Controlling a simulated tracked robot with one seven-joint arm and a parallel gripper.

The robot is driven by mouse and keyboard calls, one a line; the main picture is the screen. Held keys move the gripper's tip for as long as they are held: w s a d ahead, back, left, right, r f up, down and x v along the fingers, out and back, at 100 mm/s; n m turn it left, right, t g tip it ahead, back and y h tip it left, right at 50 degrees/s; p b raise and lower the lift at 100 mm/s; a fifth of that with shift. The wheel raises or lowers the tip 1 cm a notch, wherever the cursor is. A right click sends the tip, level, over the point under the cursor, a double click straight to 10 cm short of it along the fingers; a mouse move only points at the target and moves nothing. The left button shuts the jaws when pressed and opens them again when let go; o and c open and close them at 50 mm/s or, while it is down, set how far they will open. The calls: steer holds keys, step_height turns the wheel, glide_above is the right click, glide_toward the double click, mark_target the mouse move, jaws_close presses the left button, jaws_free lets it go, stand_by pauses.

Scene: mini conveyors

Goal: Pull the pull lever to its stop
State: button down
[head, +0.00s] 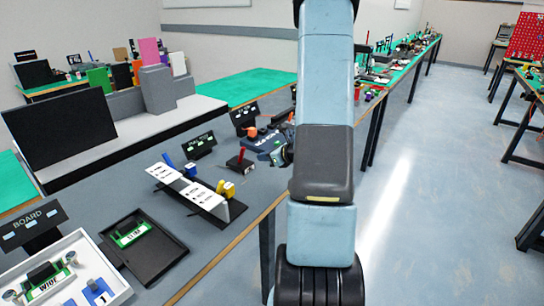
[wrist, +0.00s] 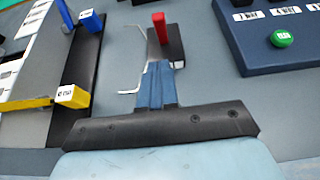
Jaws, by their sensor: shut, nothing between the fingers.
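A red upright handle (wrist: 159,27), which looks like the pull lever, stands on a small dark base (wrist: 172,50) at the top middle of the wrist view. The red handle also shows in the head view (head: 240,156), left of my arm. My gripper (wrist: 159,66) is shut and empty, its blue fingers together. In the wrist view the fingertips overlap the near edge of the dark base, below the handle. I cannot tell whether they touch it.
A white labelled panel with a yellow block (wrist: 71,97) and a blue block (wrist: 91,20) lies left of my gripper. A dark blue panel with a green button (wrist: 283,38) lies to the right. Small signs (head: 199,146) stand behind. A black tray (head: 150,245) is nearer.

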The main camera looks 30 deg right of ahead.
mark_target(244, 151)
steer(key=shift+w+a, duration=0.4)
steer(key=shift+w, duration=0.65)
steer(key=shift+w+a, duration=0.35)
steer(key=shift+w, duration=0.75)
steer(key=shift+w+a, duration=0.4)
steer(key=shift+w, duration=0.65)
steer(key=shift+w+d, duration=0.1)
